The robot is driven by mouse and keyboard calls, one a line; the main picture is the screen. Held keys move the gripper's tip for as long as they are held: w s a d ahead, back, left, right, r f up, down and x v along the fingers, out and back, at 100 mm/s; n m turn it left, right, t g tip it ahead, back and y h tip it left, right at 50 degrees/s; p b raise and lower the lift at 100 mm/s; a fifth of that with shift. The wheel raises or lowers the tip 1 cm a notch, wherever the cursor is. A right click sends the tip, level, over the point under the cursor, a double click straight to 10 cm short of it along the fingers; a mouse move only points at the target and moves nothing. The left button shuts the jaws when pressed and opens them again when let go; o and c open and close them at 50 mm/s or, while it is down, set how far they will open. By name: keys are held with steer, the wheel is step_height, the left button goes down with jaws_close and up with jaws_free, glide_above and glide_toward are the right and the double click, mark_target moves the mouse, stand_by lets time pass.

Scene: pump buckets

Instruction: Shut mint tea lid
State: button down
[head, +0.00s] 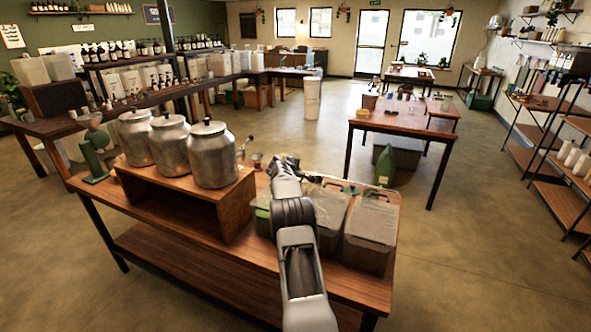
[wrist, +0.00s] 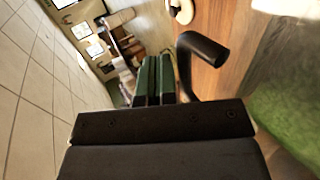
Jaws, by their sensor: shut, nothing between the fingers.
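No readable label marks the mint tea, so I cannot tell for sure which container it is. Three lidded storage bins stand at the right end of the near table: a left bin with green contents (head: 263,217), a middle bin (head: 329,212) and a right bin (head: 371,232). My arm crosses in front of the left and middle bins and hides parts of them. My gripper (wrist: 154,64) is shut and empty in the wrist view, its green-padded fingers together. A dark curved bar (wrist: 203,52) is close beside the fingers. A green, see-through surface (wrist: 290,125) lies to the right.
Three metal canisters (head: 170,147) stand on a wooden riser (head: 236,207) left of my arm. The near table (head: 180,240) has a lower shelf. A second table (head: 405,117) stands behind to the right. Open floor (head: 480,240) lies to the right.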

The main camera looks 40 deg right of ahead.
step_height(320, 180, up, 14)
steer(key=d+p, duration=0.2)
steer(key=p, duration=0.6)
steer(key=shift+w+f+p, duration=0.2)
steer(key=shift+w+p, duration=0.2)
steer(key=shift+w, duration=0.05)
steer(key=shift+d, duration=0.1)
